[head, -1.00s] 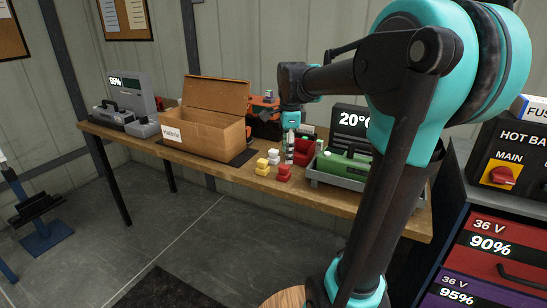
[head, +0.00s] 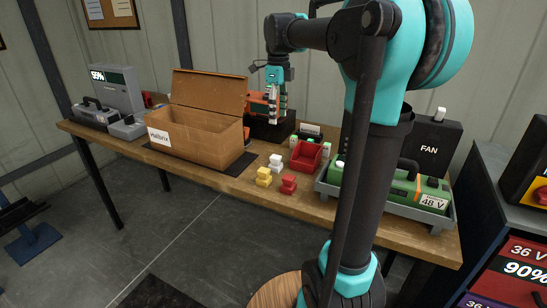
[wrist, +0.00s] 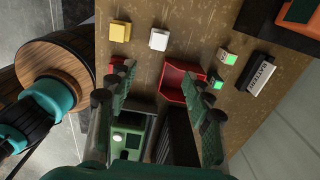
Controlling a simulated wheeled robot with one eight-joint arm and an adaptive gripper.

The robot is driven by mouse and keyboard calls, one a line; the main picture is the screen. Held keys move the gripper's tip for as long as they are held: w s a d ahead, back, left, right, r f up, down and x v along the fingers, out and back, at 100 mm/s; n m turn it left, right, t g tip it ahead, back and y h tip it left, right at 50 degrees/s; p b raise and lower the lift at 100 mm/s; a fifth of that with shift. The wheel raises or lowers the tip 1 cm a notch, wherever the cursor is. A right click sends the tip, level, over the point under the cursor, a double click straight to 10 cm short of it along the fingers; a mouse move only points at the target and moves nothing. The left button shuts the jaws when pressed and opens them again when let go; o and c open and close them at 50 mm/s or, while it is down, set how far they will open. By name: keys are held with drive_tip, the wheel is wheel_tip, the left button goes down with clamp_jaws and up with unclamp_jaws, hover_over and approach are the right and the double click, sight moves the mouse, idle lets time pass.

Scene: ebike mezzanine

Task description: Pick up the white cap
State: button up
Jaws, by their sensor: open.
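The white cap (head: 275,164) is a small stepped block on the wooden table, behind the yellow cap (head: 264,177) and the red cap (head: 288,184). In the wrist view the white cap (wrist: 159,39) lies toward the top, beyond my fingertips, right of the yellow cap (wrist: 120,31). My gripper (head: 274,112) hangs above the table, fingers down, clear of the caps. In the wrist view my gripper (wrist: 158,92) is open with nothing held between its fingers. The red cap is mostly hidden there behind the left finger.
A red bin (head: 306,155) stands right of the white cap. A green battery (head: 405,185) lies in a grey tray (head: 440,219) farther right. An open cardboard box (head: 200,140) stands left. A dark container (head: 268,128) is behind. Table is bare around the caps' front.

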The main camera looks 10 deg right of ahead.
hover_over(276, 156)
drive_tip(key=f, duration=1.1)
drive_tip(key=shift+d+f, duration=0.2)
drive_tip(key=shift+f, duration=0.2)
drive_tip(key=shift+s+a+f, duration=0.1)
drive_tip(key=shift+a+f, duration=0.05)
drive_tip(key=shift+f, duration=1.25)
drive_tip(key=shift+s+a+f, duration=0.1)
drive_tip(key=shift+a+f, duration=0.05)
drive_tip(key=shift+f, duration=1.2)
drive_tip(key=shift+c, duration=0.6)
drive_tip(key=c, duration=1)
drive_tip(key=shift+r, duration=0.15)
drive_tip(key=shift+c, duration=0.2)
wheel_tip(276, 156, up, 20)
